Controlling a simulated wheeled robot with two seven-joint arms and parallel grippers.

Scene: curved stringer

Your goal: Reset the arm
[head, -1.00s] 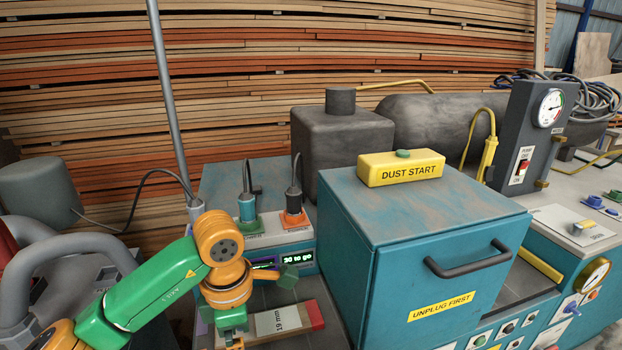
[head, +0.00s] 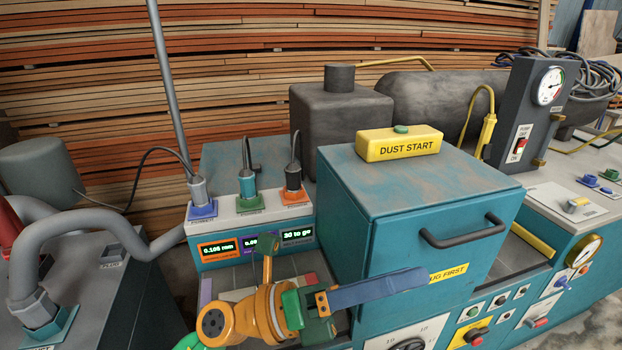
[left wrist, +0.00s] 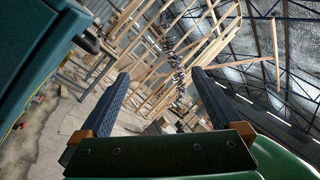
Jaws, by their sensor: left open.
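My left gripper (head: 420,280) is in the lower middle of the head view, past an orange wrist and a green-black palm. Its blue-grey fingers point right, in front of the teal cabinet (head: 440,195), and cover part of its yellow label. In the left wrist view the two fingers (left wrist: 160,73) stand wide apart with nothing between them. Beyond them show timber frames and a roof. In the head view the fingers overlap. I cannot tell whether they touch the cabinet. My right gripper is not in view.
A teal plug box (head: 250,208) with displays stands behind the left wrist. A yellow DUST START box (head: 398,146) sits on the cabinet. The black cabinet handle (head: 462,240) is just above the fingers. Grey hoses (head: 100,222) lie at left. Stacked boards fill the back.

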